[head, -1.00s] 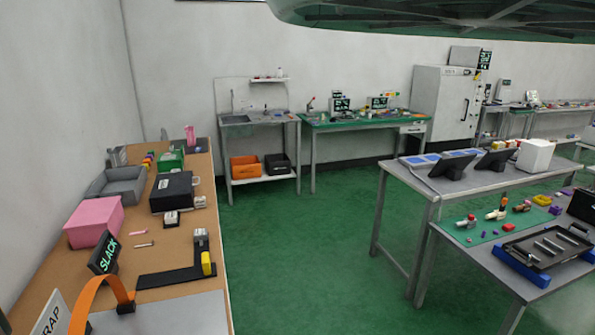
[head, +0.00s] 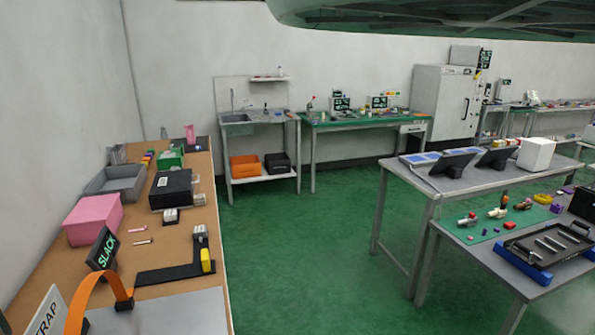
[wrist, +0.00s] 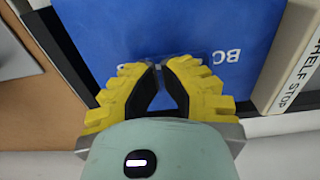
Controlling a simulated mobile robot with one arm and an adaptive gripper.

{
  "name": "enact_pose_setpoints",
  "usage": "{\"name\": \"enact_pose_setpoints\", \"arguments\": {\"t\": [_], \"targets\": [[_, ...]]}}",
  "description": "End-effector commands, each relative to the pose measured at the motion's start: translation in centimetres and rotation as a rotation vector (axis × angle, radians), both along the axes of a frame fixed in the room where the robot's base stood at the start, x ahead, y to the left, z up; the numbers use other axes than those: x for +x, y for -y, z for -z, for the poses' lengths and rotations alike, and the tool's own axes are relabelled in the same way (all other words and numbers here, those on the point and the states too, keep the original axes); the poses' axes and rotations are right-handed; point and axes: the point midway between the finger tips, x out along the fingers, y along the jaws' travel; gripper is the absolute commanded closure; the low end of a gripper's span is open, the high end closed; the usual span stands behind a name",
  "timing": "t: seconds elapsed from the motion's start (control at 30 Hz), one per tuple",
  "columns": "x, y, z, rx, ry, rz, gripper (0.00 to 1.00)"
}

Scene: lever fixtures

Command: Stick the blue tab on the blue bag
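The blue bag (wrist: 110,35) fills the middle of the wrist view, with pale letters that appear upside down and are partly hidden by my right finger. My gripper (wrist: 159,66) is over the bag, its yellow-backed, dark-padded fingers angled inward and the tips close together. Blue shows between the fingers. A faint translucent patch (wrist: 196,57) lies by the fingertips; I cannot tell whether it is the tab or whether the tips pinch it. I cannot make out the blue tab clearly. The gripper and bag cannot be made out in the head view.
In the wrist view, a pale block labelled SHELF STOP (wrist: 292,75) stands right of the bag, and brown board (wrist: 40,105) lies left. In the head view, a long brown bench (head: 150,258) runs along the left wall with boxes and a SLACK sign (head: 103,248). Green floor (head: 290,240) is clear.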

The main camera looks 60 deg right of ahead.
Motion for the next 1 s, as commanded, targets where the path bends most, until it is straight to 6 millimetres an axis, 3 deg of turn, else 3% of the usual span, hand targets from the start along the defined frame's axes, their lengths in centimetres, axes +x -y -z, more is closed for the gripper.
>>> {"name": "enact_pose_setpoints", "arguments": {"t": [1.0], "targets": [[0.0,0.0,1.2,0.0,0.0,0.0,1.0]]}}
